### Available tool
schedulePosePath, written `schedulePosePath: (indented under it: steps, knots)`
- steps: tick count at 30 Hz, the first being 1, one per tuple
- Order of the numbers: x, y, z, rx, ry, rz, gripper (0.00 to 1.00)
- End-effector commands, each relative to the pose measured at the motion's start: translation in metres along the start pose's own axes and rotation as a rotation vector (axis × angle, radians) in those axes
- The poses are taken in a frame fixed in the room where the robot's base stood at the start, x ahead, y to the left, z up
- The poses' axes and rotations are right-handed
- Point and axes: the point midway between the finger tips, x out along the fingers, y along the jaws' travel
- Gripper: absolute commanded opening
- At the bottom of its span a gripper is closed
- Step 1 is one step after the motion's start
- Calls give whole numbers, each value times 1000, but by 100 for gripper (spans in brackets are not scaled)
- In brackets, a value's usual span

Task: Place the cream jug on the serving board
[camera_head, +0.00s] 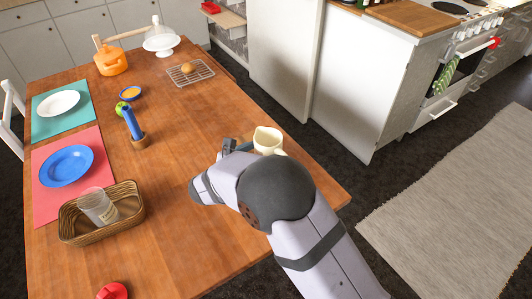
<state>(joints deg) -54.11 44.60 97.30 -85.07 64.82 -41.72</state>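The cream jug (267,139) is a pale, open-topped jug near the right edge of the wooden table. It looks upright, and its lower part is hidden behind my arm. My gripper (229,147) is low over the table, just left of the jug. My wrist covers most of the gripper, so I cannot tell whether its fingers touch the jug or how far apart they are. No serving board is clearly visible on the table. A flat wooden surface (411,17) lies on the far counter beside the cooker; I cannot tell whether it is the serving board.
The wooden table (190,225) is bare in the middle. On its left are a wicker basket (75,235) holding a clear cup, a blue plate (66,166) and a blue bottle (131,124). A wire rack (203,73) and a cake stand (161,44) stand at the back.

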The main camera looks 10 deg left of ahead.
Motion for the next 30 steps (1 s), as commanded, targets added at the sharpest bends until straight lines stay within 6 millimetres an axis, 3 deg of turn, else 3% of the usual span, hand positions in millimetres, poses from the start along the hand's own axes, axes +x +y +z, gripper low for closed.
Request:
schedulePosePath:
  steps: [11,30]
  knots:
    - [-10,1,3,0,-1,3,76]
    - [-109,1,3,0,0,3,76]
